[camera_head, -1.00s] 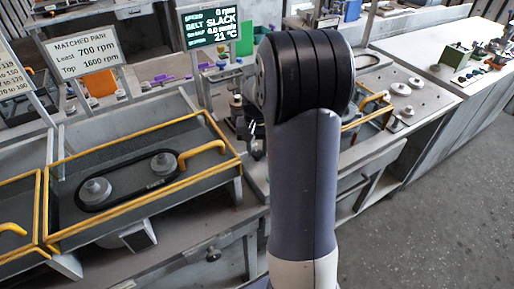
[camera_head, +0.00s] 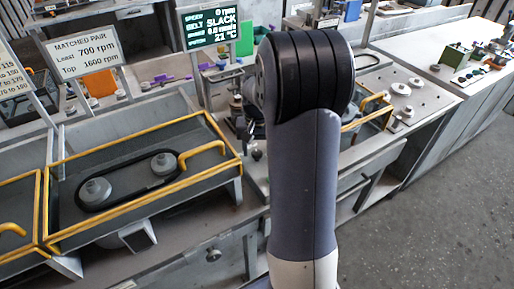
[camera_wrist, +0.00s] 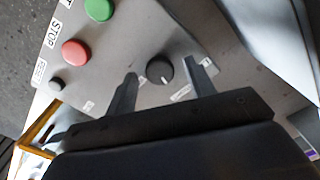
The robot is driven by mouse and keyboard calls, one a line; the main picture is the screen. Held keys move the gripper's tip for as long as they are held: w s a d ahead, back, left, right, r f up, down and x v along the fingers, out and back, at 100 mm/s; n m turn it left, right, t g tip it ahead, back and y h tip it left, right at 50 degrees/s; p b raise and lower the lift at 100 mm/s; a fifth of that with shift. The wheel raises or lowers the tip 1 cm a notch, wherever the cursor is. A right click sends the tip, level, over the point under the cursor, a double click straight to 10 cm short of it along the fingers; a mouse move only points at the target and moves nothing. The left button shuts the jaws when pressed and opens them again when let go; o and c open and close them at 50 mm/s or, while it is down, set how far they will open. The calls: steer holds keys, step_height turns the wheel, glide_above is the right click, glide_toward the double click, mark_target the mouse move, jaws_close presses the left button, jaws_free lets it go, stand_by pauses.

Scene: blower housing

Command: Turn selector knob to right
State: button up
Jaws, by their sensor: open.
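The selector knob (camera_wrist: 160,70) is a round black knob with a pale pointer line, on a grey control panel (camera_wrist: 140,35) in the wrist view. The line points toward the lower part of that picture. My gripper (camera_wrist: 164,78) is open, with one finger on each side of the knob in the picture. I cannot tell whether the fingers touch it or how high above the panel they are. In the head view my arm covers this area, and the knob is not seen there.
Red (camera_wrist: 74,51) and green (camera_wrist: 99,8) buttons and a small black button (camera_wrist: 57,84) share the panel. In the head view, a yellow-edged tray (camera_head: 120,215) holds two pulleys with a belt. A display (camera_head: 211,27) reads SLACK, 0 rpm.

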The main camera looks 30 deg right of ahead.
mark_target(257, 152)
steer(key=shift+r, duration=0.1)
step_height(257, 152, up, 11)
steer(key=shift+f+b, duration=0.2)
steer(key=shift+b, duration=0.1)
stand_by(0.4)
step_height(257, 152, down, 11)
steer(key=shift+p, duration=0.3)
steer(key=shift+r+n, duration=0.1)
steer(key=shift+n, duration=0.2)
